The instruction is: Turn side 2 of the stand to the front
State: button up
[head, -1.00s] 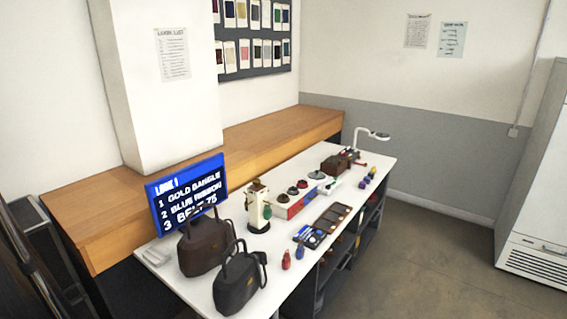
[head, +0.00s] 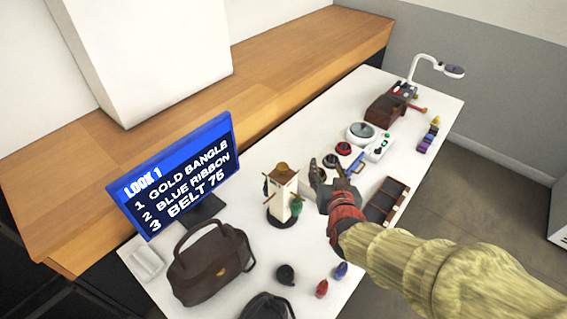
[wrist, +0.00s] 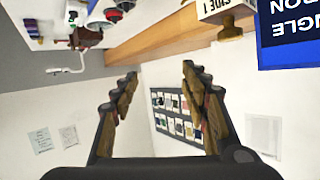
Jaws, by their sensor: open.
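The stand (head: 281,203) is a white upright post with a wooden knob on top, wooden pegs and a dark round base. It stands on the white table, with a green item (head: 296,208) hanging at its right. In the wrist view the stand (wrist: 212,7) is partly cut off at the top edge, with an upside-down "SIDE 1" label. Its side 2 marking cannot be made out. My gripper (head: 336,166) is open and empty, to the right of the stand and apart from it. Both fingers of my gripper (wrist: 159,72) show spread in the wrist view.
A screen (head: 178,178) stands behind left of the stand, and a brown bag (head: 208,264) in front left. A dark round item (head: 286,275), red (head: 321,289) and blue (head: 341,271) small items lie in front. A compartment tray (head: 386,201) and lamp (head: 440,66) are to the right.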

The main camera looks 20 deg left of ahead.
aim_at(283, 171)
jog(key=s+a+f+t+y, duration=0.1)
jog(key=s+a, duration=0.1)
jog(key=a, duration=0.1)
jog(key=s+a+f+n+t, duration=0.1)
jog(key=a+f, duration=0.1)
jog(key=a, duration=0.1)
jog(key=s+a+f+t+y, duration=0.1)
jog(key=s+a+f, duration=0.1)
jog(key=a, duration=0.2)
jog(key=shift+s+f+n+y+p, duration=0.25)
jog(key=shift+s+n+y+p, duration=0.05)
jog(key=shift+n+p, duration=0.1)
jog(key=shift+b+x, duration=0.75)
jog(key=shift+x, duration=3.05)
jog(key=shift+c, duration=1.3)
grip_shut()
